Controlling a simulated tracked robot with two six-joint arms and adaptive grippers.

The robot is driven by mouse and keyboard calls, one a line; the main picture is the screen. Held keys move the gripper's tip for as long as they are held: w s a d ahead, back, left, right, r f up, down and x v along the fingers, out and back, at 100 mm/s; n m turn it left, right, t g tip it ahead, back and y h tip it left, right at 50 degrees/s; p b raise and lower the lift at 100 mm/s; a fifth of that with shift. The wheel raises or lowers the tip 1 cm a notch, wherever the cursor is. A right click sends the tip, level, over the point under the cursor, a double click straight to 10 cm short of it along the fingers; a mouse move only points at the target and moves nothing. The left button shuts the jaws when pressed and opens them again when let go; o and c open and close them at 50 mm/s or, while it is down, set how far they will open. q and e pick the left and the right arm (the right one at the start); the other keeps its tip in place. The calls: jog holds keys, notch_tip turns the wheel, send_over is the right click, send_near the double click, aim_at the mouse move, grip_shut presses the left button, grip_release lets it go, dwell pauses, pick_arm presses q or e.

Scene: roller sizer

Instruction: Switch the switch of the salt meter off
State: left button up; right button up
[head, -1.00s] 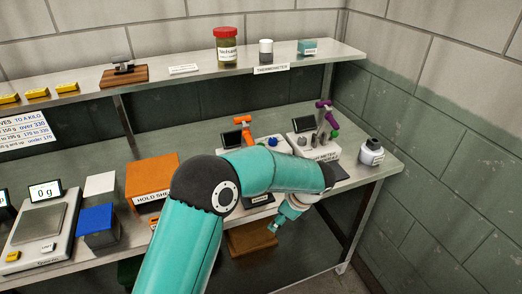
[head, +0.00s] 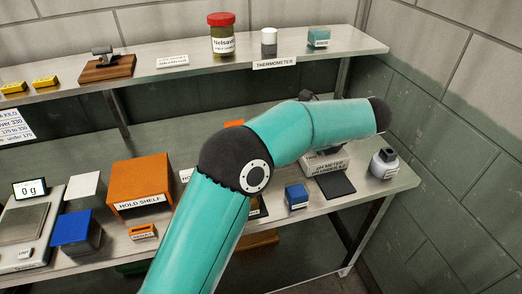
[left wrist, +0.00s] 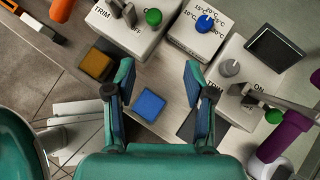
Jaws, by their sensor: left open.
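In the left wrist view my left gripper (left wrist: 158,68) is open and empty, its fingers above the bench front, below the meters. A white box with a green knob (left wrist: 153,16), a lever switch (left wrist: 122,10) and the words TRIM and OFF stands upper left. No salt meter label is readable. My left arm hides my gripper there.
A blue block (left wrist: 149,104) and an orange-yellow block (left wrist: 95,63) lie near the fingers. A white box with a blue temperature dial (left wrist: 204,22) stands between the devices. A bottle (head: 384,163) stands at the bench's right end. An upper shelf (head: 200,78) runs above.

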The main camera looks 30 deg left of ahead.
pick_arm(q)
jog(key=x, duration=0.5)
jog(key=p+x, duration=0.1)
jog(key=x, duration=0.5)
jog(key=s+x, duration=0.1)
jog(key=x, duration=0.4)
jog(key=shift+w+a+p, duration=0.1)
jog(key=shift+a+p, duration=0.3)
jog(key=shift+a, duration=0.15)
